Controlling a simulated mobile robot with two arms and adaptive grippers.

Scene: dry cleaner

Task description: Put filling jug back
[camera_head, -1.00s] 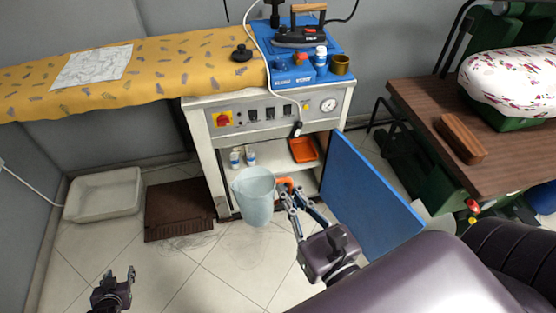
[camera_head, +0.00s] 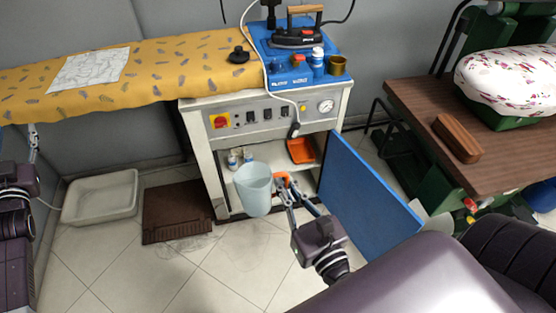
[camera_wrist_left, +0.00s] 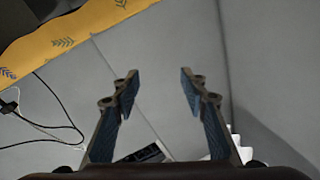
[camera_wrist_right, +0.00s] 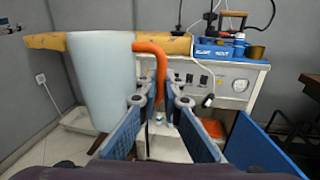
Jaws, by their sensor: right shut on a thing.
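The filling jug (camera_head: 254,190) is pale translucent blue with an orange handle (camera_wrist_right: 157,66). It hangs upright in front of the open cabinet (camera_head: 222,182) of the white ironing unit. My right gripper (camera_head: 285,182) is shut on the orange handle, and the jug is to the left of the fingers in the right wrist view (camera_wrist_right: 100,80). The cabinet's blue door (camera_head: 365,190) stands open to the right. Its shelf holds white bottles (camera_head: 240,158) and an orange tray (camera_head: 301,150). My left gripper (camera_wrist_left: 158,85) is open and empty near the wall at the left.
A white basin (camera_head: 100,198) and a brown mat (camera_head: 176,210) lie on the floor left of the cabinet. The yellow ironing board (camera_head: 170,65) overhangs them. A wooden table (camera_head: 440,125) stands at the right. Floor in front is clear.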

